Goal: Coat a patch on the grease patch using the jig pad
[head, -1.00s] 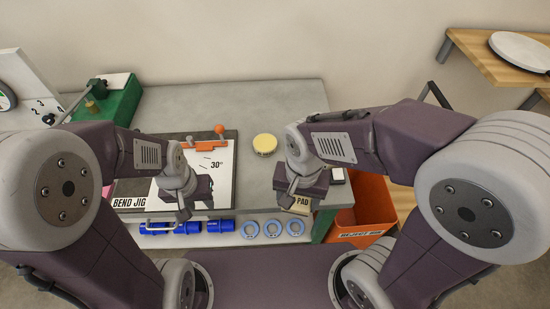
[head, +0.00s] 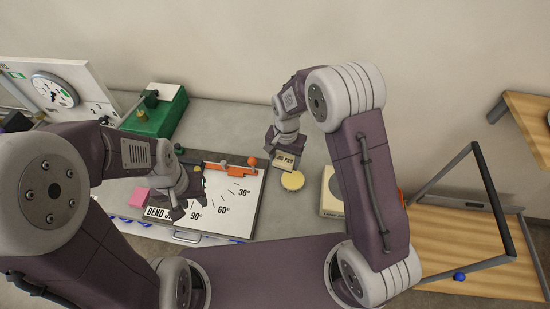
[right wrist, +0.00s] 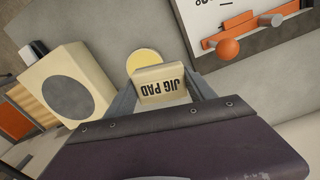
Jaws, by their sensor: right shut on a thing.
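My right gripper (head: 286,150) is shut on the jig pad (head: 285,161), a cream block lettered JIG PAD. In the right wrist view the pad (right wrist: 162,84) sits between both fingers. It is just behind a round pale yellow disc (head: 292,181) in the head view, and partly covers the disc (right wrist: 147,60) in the wrist view. A cream box (head: 331,205) with a round grey top stands to the right, partly hidden by my right arm. No readable label shows which is the grease patch. My left gripper (head: 180,208) is over the bend jig's left part; its jaw opening is unclear.
The bend jig board (head: 225,207) with its orange lever (head: 232,168) lies left of the disc. A pink block (head: 139,197) and a green box (head: 158,112) are farther left. Grey bench surface is clear behind the jig. A wooden shelf (head: 525,115) is at right.

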